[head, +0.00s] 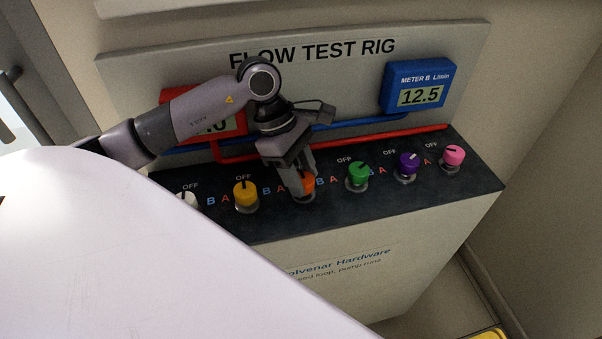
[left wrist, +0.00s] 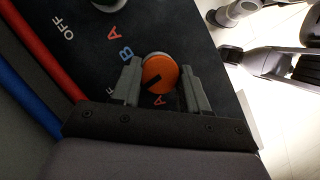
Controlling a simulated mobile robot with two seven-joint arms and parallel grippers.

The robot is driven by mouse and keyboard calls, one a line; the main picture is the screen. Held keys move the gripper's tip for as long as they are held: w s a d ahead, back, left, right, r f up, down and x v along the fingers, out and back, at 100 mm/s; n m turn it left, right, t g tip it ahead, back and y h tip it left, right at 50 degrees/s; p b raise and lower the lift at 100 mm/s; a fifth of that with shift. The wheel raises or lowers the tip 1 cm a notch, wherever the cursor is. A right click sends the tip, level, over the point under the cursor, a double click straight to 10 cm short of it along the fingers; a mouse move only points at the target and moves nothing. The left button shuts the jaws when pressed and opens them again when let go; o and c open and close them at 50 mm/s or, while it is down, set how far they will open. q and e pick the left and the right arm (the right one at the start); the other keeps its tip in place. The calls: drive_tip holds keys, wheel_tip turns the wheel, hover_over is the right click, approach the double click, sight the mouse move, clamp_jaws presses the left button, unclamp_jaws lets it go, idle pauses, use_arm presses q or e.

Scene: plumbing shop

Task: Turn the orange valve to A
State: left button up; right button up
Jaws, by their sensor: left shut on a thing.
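The orange valve (head: 308,182) is a round knob on the dark top of the rig, between the yellow and green knobs. My left gripper (head: 303,188) comes down over it from behind and partly hides it. In the left wrist view the orange valve (left wrist: 160,73) sits between the two fingers of my left gripper (left wrist: 161,86), which are shut on its sides. Its black pointer mark slants to the lower left in that view, between the half-hidden OFF label and the A label. The B label is on the opposite side from A.
A yellow knob (head: 245,193) and a green knob (head: 358,173) stand on either side, with white, purple (head: 407,162) and pink (head: 453,155) knobs further along. Red and blue pipes run behind. The blue meter B (head: 419,86) reads 12.5; my arm partly covers the red meter (head: 229,126).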

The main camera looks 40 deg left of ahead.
use_arm(q)
drive_tip(key=n+t+b, duration=0.1)
drive_tip(key=n+b, duration=0.1)
drive_tip(key=n+t+y+b, duration=0.1)
drive_tip(key=n+b, duration=0.1)
drive_tip(key=n, duration=0.1)
drive_tip(key=shift+s+f+n, duration=0.1)
drive_tip(key=shift+f+n, duration=0.05)
drive_tip(key=shift+n, duration=0.15)
drive_tip(key=n+t+b, duration=0.1)
drive_tip(key=n+b, duration=0.1)
drive_tip(key=n, duration=0.1)
drive_tip(key=shift+d+y, duration=0.1)
drive_tip(key=shift+y, duration=0.3)
drive_tip(key=shift+s+r+n+t+y+b, duration=0.15)
drive_tip(key=shift+n+y+b, duration=0.1)
drive_tip(key=shift+n, duration=0.4)
drive_tip(key=shift+w+r+n+t+y+b, duration=0.15)
drive_tip(key=shift+n+b, duration=0.1)
drive_tip(key=shift+n, duration=0.4)
drive_tip(key=shift+s+f, duration=0.1)
drive_tip(key=o, duration=1)
drive_tip(key=shift+o, duration=0.2)
drive_tip(key=v, duration=0.7)
drive_tip(key=shift+d, duration=0.1)
